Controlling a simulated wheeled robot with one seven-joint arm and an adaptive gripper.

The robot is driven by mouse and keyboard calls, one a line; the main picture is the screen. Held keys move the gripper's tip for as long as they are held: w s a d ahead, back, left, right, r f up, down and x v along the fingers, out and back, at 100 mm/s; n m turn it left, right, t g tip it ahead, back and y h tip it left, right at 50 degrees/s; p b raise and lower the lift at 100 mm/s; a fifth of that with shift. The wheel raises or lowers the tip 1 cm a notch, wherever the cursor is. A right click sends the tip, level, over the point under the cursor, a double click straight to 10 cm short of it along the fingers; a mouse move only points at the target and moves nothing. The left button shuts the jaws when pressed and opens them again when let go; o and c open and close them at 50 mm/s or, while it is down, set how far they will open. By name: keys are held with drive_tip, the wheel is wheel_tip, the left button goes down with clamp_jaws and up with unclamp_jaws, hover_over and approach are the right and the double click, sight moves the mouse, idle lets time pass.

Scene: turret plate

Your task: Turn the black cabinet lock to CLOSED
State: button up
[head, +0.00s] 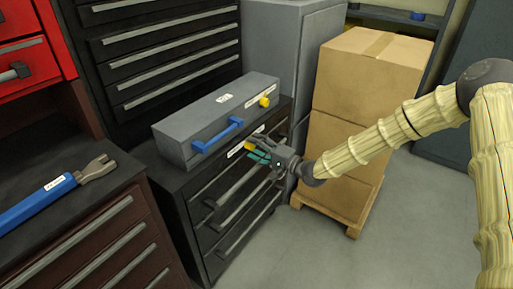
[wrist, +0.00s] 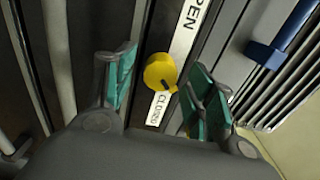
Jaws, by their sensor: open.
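The black cabinet (head: 190,204) stands in the middle of the head view. Its yellow round lock knob (wrist: 160,72) shows in the wrist view, on a white label strip (wrist: 186,38). The strip reads OPEN towards the top and CLOSED below the knob. A small dark mark on the knob points to the lower right, on the CLOSED side. In the head view the knob (head: 249,145) is partly hidden by my gripper (head: 262,153). My gripper (wrist: 161,80) is open, one teal-padded finger on each side of the knob, with gaps visible.
A grey toolbox (head: 190,130) with a blue handle (head: 218,136) and a yellow knob (head: 264,102) lies on the cabinet. Stacked cartons (head: 345,135) on a pallet stand to the right. A blue-handled tool (head: 38,204) lies on the left cabinet. The grey floor at the front right is clear.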

drive_tip(key=v, duration=1.2)
drive_tip(key=s+f+n+g+h+p, duration=0.2)
drive_tip(key=s+f+g+h+p, duration=0.35)
drive_tip(key=s+f, duration=1.2)
drive_tip(key=s+d+f+n+g+h+p, duration=0.1)
drive_tip(key=s+d, duration=0.5)
drive_tip(key=s, duration=0.7)
drive_tip(key=s+d+f+n+g+h+p, duration=0.1)
drive_tip(key=s+d+n+g+h+p, duration=0.3)
drive_tip(key=s+h, duration=0.4)
drive_tip(key=s+d+p, duration=0.1)
drive_tip(key=s+d, duration=0.1)
drive_tip(key=s, duration=0.4)
drive_tip(key=shift+d, duration=0.35)
